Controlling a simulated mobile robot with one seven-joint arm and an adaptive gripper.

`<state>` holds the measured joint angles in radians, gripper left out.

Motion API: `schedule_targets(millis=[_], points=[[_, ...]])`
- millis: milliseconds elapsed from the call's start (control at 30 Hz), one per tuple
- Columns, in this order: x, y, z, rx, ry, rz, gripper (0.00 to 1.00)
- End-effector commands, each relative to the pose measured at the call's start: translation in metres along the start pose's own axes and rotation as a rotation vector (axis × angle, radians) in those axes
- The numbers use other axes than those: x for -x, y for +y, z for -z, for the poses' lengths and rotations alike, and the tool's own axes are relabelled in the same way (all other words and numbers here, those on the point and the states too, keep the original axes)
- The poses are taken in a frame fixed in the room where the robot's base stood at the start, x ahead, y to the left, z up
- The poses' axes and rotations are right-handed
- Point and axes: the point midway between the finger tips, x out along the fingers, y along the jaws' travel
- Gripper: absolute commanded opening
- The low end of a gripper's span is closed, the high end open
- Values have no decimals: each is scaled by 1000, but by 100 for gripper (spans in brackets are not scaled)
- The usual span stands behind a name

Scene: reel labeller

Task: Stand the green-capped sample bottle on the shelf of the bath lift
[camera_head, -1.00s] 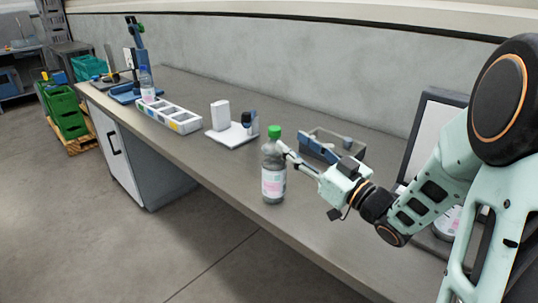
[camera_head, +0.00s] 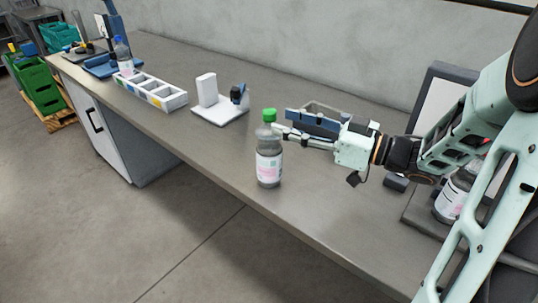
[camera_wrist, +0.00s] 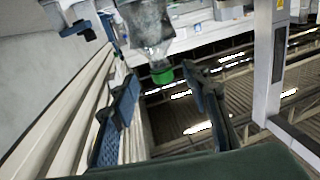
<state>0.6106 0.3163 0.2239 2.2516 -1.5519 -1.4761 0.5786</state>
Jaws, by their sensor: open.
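The green-capped sample bottle (camera_head: 268,165) stands upright on the bench near its front edge, with a pink and white label. My gripper (camera_head: 280,133) is at its upper part, to the right of the neck, fingers pointing left. In the wrist view the green cap (camera_wrist: 162,74) shows between and just beyond the two open fingers (camera_wrist: 162,100); nothing is clamped. I cannot tell for sure which device is the bath lift; a blue upright stand (camera_head: 117,30) with a flat base is at the far left end of the bench.
A white compartment tray (camera_head: 152,92), a white stand with a dark knob (camera_head: 219,112) and a grey open box (camera_head: 318,118) lie behind the bottle. Another labelled bottle (camera_head: 451,201) is at right beneath my arm. Bare bench lies left of the bottle.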

Motion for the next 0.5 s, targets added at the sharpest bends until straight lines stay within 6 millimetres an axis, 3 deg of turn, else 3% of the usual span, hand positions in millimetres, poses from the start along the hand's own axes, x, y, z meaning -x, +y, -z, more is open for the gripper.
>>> schedule_targets(millis=[333, 500], points=[[-44, -2, 1, 2, 0, 2, 42], [-54, -1, 1, 1, -1, 0, 42]])
